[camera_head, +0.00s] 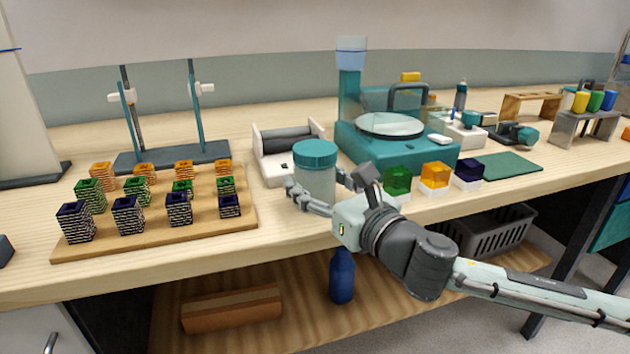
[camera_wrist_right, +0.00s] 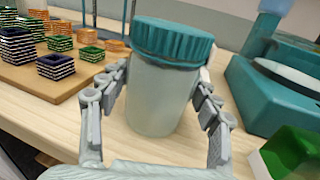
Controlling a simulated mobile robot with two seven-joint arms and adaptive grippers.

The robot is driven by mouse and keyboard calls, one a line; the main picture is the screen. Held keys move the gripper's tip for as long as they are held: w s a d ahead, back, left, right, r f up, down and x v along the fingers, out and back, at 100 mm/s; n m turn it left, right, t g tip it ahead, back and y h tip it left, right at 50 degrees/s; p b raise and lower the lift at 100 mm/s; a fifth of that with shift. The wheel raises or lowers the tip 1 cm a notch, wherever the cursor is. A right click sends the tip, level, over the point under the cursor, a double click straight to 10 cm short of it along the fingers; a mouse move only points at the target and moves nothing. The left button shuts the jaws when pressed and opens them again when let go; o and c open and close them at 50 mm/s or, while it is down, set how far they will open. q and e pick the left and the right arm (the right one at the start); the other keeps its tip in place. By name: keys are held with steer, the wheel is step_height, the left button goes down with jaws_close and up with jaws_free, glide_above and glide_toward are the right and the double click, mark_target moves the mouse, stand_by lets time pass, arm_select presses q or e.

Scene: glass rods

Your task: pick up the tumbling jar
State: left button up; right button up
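The tumbling jar (camera_head: 315,178) has a pale, frosted body and a ribbed teal lid. It stands upright near the front edge of the bench. My right gripper (camera_head: 320,192) is around it, with one finger on each side of the body below the lid. The right wrist view shows the jar (camera_wrist_right: 160,95) between the two spread fingers of the gripper (camera_wrist_right: 163,90). Any gap between fingers and jar is small, and firm contact on both sides does not show. My left gripper is not in view.
A wooden board (camera_head: 150,240) with several striped square cups lies left of the jar. A white roller device (camera_head: 285,160) is behind it. A teal machine (camera_head: 395,150) stands behind right. Green (camera_head: 397,181), orange (camera_head: 434,176) and dark blue (camera_head: 467,173) blocks sit right of the gripper.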

mark_target(326, 164)
steer(key=shift+r, duration=0.1)
steer(key=c, duration=0.9)
steer(key=shift+r, duration=0.25)
step_height(326, 164, up, 4)
steer(key=shift+f+p, duration=0.2)
steer(key=shift+p, duration=0.25)
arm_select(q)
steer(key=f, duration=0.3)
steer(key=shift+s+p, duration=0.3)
arm_select(e)
steer(key=s+a+r, duration=0.2)
steer(key=a, duration=0.1)
steer(key=s+a+r, duration=0.2)
steer(key=a, duration=0.1)
steer(key=s+a+r, duration=0.2)
steer(key=a+r, duration=0.1)
steer(key=a, duration=0.1)
